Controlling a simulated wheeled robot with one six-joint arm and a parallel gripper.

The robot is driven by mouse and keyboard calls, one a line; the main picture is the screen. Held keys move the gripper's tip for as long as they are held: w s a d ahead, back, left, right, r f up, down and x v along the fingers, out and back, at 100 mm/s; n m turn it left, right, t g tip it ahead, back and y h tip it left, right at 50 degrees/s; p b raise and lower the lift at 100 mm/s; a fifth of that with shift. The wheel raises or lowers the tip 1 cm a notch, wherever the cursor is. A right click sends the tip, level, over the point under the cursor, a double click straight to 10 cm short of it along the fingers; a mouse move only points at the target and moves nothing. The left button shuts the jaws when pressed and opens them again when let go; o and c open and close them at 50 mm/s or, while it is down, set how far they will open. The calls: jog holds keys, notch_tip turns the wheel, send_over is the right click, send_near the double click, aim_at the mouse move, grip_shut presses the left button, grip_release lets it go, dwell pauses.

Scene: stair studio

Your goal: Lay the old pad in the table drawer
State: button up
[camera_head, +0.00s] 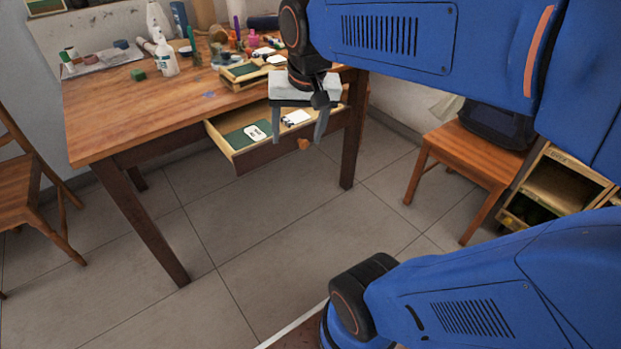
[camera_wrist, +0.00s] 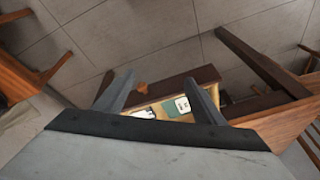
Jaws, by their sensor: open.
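The table drawer (camera_head: 238,163) is pulled out from under the wooden table (camera_head: 130,110). A green flat piece with a white patch (camera_head: 240,140) lies in its left part, and it also shows in the wrist view (camera_wrist: 172,108). A white flat piece with dark marks (camera_head: 296,117) lies to its right, and it shows in the wrist view (camera_wrist: 144,113). I cannot tell which of them, if either, is the old pad. My gripper (camera_head: 299,137) is open above the drawer's right part, fingers pointing down.
A wooden tray (camera_head: 240,82), a white bottle (camera_head: 165,58) and several art supplies crowd the tabletop's back. A chair (camera_head: 20,185) stands left; another (camera_head: 470,155) holds a dark bag (camera_head: 493,125). A shelf (camera_head: 552,185) stands at right. The floor before the drawer is clear.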

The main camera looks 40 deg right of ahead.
jog(key=s+a+f+n+t, duration=0.1)
jog(key=s+a+f+n, duration=0.2)
jog(key=s, duration=0.6)
notch_tip(320, 180, down, 3)
jog(key=n, duration=0.2)
jog(key=shift+n+t, duration=0.3)
jog(key=shift+r, duration=0.1)
jog(key=shift+c, duration=0.5)
